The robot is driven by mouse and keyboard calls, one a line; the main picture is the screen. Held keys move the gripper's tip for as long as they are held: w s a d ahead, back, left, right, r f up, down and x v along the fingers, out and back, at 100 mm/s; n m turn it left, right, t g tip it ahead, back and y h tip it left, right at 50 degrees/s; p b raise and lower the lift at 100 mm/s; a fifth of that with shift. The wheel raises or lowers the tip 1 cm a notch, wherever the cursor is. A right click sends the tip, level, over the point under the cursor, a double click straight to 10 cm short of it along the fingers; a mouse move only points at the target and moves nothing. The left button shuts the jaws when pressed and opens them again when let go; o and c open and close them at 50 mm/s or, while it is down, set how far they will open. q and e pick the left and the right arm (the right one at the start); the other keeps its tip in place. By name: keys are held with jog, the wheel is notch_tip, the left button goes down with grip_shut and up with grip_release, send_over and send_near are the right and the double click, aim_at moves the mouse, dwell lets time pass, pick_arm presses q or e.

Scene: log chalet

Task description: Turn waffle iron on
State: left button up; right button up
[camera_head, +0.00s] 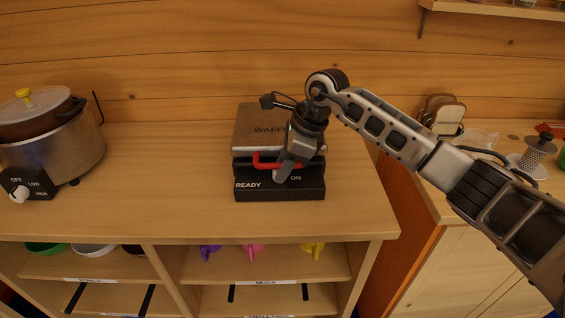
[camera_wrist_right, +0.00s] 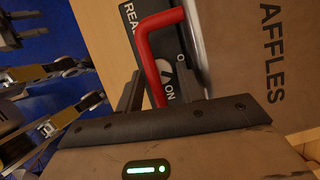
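The waffle iron (camera_head: 262,115) stands on the wooden counter, its lid down and its red handle (camera_head: 262,163) at the front. Its black front panel reads READY at left and ON at right. In the right wrist view, the red handle (camera_wrist_right: 150,55) crosses in front of the panel, and a round grey knob (camera_wrist_right: 166,74) shows beside ON. My right gripper (camera_head: 283,174) reaches down at the panel, hiding part of it. In the wrist view its dark fingers (camera_wrist_right: 160,90) are apart, with the knob between or just beyond them; contact is unclear. My left gripper cannot be made out clearly.
A slow cooker (camera_head: 50,140) stands on the counter at left. Shelves below hold mugs (camera_head: 253,250) and bowls. A second cabinet (camera_head: 470,225) at right carries bread slices (camera_head: 447,115) and other items. The counter between cooker and waffle iron is clear.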

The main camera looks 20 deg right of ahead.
jog(key=shift+a+f, duration=0.15)
jog(key=shift+f, duration=0.3)
jog(key=c, duration=0.7)
jog(key=shift+m+t, duration=0.3)
jog(key=shift+m, duration=0.5)
jog(key=shift+h, duration=0.3)
jog(key=o, duration=0.7)
jog(key=shift+r, duration=0.15)
jog(key=b+v, duration=0.3)
jog(key=v, duration=1.2)
jog(key=shift+d+r, duration=0.25)
jog(key=shift+r, duration=0.05)
